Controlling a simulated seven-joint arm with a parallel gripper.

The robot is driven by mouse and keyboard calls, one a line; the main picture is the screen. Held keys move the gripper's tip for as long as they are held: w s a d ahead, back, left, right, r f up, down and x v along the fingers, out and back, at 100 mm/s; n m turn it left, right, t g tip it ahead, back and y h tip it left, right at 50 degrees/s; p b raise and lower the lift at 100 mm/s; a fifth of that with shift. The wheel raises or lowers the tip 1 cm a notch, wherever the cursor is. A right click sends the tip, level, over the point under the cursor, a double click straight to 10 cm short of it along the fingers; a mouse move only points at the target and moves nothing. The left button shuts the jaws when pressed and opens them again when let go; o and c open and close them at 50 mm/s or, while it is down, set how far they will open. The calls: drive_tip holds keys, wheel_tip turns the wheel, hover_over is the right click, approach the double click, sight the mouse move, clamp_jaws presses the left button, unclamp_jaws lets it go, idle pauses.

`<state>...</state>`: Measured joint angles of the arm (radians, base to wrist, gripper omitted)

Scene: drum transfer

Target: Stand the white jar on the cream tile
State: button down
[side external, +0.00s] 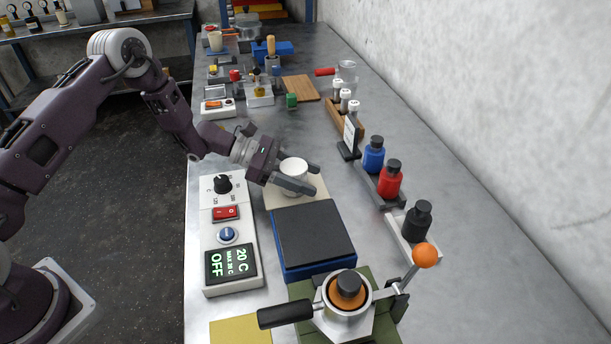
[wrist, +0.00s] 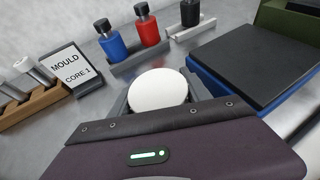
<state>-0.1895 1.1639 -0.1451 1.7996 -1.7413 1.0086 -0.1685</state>
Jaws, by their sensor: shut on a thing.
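The white jar (side external: 293,170) is upright between the two fingers of my gripper (side external: 308,178), which is shut on it. Its round white top (wrist: 158,89) fills the middle of the wrist view, with a finger on either side. The cream tile (side external: 281,199) lies flat on the bench directly under the jar and gripper. The fingers hide the jar's lower part, so I cannot tell whether its base touches the tile. The tile is hidden in the wrist view.
A blue block with a dark top (side external: 312,238) adjoins the tile's near side. A control box (side external: 230,235) stands left. Blue (side external: 373,157), red (side external: 389,182) and black (side external: 417,222) bottles stand right, near the MOULD sign (wrist: 69,69). An orange-knobbed lever (side external: 425,255) rises in front.

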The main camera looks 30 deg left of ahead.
drive_tip(key=shift+r, duration=0.1)
drive_tip(key=c, duration=0.5)
unclamp_jaws()
